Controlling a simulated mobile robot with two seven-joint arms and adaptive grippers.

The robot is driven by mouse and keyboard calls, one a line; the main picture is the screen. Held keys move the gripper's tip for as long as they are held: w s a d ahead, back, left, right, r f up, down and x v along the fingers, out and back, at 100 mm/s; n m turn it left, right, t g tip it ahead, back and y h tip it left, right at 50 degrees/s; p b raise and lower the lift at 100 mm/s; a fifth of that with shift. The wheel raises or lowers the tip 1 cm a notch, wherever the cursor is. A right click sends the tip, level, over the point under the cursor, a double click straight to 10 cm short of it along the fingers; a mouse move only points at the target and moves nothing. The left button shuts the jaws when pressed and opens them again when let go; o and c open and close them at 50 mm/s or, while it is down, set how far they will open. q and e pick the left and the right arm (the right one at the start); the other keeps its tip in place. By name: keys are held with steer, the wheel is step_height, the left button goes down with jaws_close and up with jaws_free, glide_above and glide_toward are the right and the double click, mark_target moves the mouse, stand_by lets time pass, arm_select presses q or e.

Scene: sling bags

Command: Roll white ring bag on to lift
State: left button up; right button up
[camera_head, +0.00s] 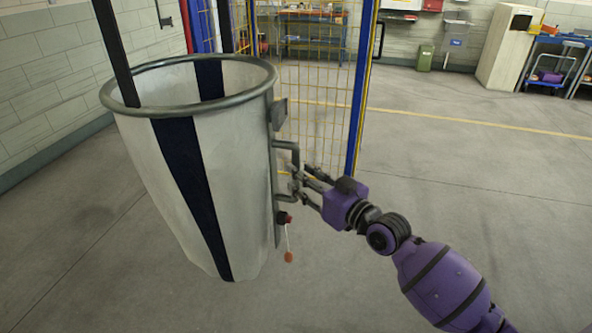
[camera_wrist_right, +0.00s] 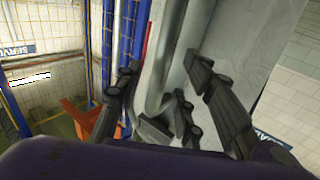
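The white ring bag (camera_head: 155,140) hangs or stands upright at left centre in the head view, with a grey ring (camera_head: 185,62) around its open top and dark vertical stripes. A grey bracket with a tubular handle (camera_head: 291,150) is on its right side. My right gripper (camera_head: 299,180) is at this handle. In the right wrist view my right gripper (camera_wrist_right: 160,85) has its fingers spread apart, with the grey handle tube (camera_wrist_right: 168,60) between them. Contact cannot be told. I cannot identify the lift for sure. My left gripper is out of view.
A dark bar (camera_head: 114,50) slants down to the ring's left side. A yellow mesh fence (camera_head: 305,95) with a blue post (camera_head: 361,90) stands behind the bag. An orange tag (camera_head: 288,257) hangs below the bracket. Grey floor (camera_head: 460,130) is clear at the right.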

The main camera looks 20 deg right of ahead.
steer(key=shift+x, duration=1.7)
jaws_close()
